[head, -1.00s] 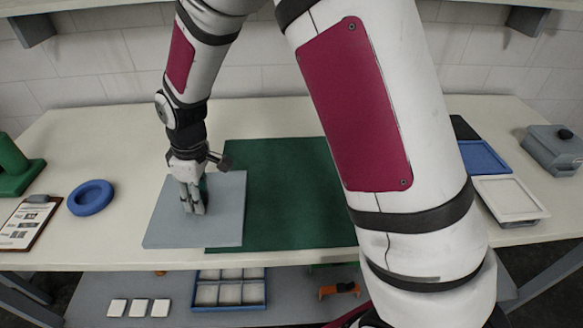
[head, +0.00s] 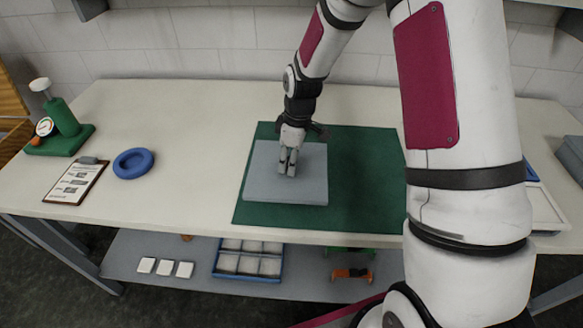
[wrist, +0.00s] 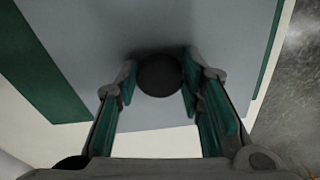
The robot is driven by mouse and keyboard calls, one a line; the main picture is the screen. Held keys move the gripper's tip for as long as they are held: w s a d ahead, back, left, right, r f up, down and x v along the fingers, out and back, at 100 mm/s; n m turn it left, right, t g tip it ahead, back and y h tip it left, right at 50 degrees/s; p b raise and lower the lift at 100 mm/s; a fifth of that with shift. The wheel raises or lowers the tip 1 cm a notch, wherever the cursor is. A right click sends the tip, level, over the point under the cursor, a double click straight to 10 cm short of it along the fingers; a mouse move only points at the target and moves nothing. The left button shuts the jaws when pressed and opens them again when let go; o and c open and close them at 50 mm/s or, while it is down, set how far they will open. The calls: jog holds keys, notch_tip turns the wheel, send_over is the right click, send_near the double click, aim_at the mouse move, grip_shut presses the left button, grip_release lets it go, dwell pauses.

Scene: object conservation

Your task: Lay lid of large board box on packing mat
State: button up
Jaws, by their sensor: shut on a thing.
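The grey square lid (head: 312,190) is over the left part of the green packing mat (head: 365,180) in the head view. I cannot tell whether it touches the mat or hangs just above it. My gripper (head: 287,172) points down at the lid's middle. In the wrist view the lid (wrist: 215,35) fills most of the picture, and my gripper (wrist: 158,82) is shut on its dark round knob (wrist: 158,75), one finger on each side. Green mat (wrist: 35,60) shows past the lid's edges. The box itself is not identifiable.
A blue ring (head: 133,162), a clipboard (head: 76,181) and a green stand (head: 62,130) are on the left of the bench (head: 190,120). A lower shelf holds a divided blue tray (head: 248,262) and white tiles (head: 165,267). My arm hides much of the right side.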

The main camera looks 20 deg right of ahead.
notch_tip(320, 180, down, 2)
jog(key=shift+s+f, duration=0.1)
jog(key=shift+f, duration=0.15)
jog(key=shift+d+f+p, duration=0.1)
jog(key=shift+f+p, duration=0.2)
jog(key=shift+f, duration=0.15)
jog(key=shift+f, duration=0.15)
jog(key=o, duration=1.2)
jog(key=shift+o, duration=0.2)
jog(key=s+d+r+m+t+h+b, duration=0.1)
jog(key=s+r+m, duration=0.35)
jog(key=r, duration=0.95)
jog(key=s+r+m+t, duration=0.1)
jog(key=s+r, duration=0.6)
jog(key=r, duration=0.6)
jog(key=s+r+m+t, duration=0.1)
jog(key=s+r+m, duration=0.1)
jog(key=s, duration=0.5)
jog(key=s+r+m+t, duration=0.1)
jog(key=s+r+m, duration=0.2)
jog(key=s, duration=0.4)
jog(key=shift+r+m+t, duration=0.35)
jog(key=shift+t, duration=0.05)
